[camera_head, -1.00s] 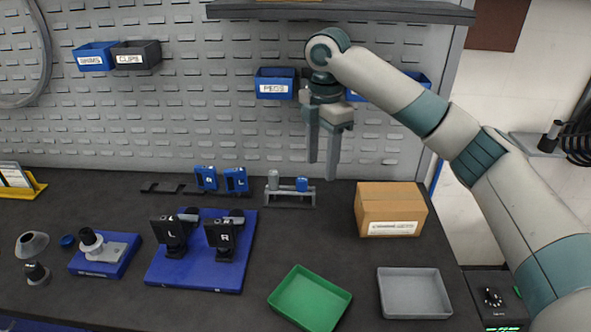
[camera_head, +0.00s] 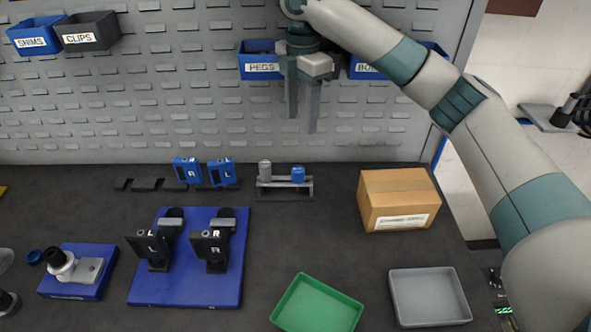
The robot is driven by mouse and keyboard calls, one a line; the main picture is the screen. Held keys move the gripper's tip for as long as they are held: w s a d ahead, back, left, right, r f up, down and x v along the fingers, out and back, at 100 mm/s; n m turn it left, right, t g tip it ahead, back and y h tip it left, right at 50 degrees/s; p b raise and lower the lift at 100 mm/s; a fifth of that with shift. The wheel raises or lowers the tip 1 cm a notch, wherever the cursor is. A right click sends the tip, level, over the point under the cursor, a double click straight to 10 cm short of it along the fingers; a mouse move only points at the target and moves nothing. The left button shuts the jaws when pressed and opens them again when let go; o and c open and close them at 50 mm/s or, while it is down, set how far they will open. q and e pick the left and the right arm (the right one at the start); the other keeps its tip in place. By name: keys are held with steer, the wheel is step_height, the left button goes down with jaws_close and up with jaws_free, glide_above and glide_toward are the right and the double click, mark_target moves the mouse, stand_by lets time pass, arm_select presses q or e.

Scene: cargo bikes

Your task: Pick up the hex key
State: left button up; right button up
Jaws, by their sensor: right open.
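I cannot make out a hex key anywhere in the head view. My right gripper (camera_head: 302,124) hangs in front of the pegboard, its two grey fingers pointing down and apart with nothing between them. It is above the bench, higher than the small grey stand (camera_head: 285,187) with a grey peg and a blue peg in it. My left gripper is out of view.
A blue plate (camera_head: 190,289) with black L and R blocks lies left. A green tray (camera_head: 318,306), a grey tray (camera_head: 428,296) and a cardboard box (camera_head: 397,200) stand right. A PEGS bin (camera_head: 259,61) hangs behind my gripper.

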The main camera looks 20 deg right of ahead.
steer(key=shift+s, duration=0.15)
steer(key=p, duration=0.2)
glide_above(300, 169)
steer(key=f, duration=0.7)
steer(key=shift+d+f, duration=0.2)
steer(key=shift+f, duration=0.1)
step_height(300, 169, down, 4)
steer(key=shift+r+p, duration=0.15)
steer(key=shift+p, duration=0.35)
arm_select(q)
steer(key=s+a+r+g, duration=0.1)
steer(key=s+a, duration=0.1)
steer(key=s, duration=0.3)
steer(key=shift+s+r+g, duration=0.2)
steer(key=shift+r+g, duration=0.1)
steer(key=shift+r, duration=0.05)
arm_select(e)
steer(key=shift+f, duration=0.45)
steer(key=shift+a, duration=0.1)
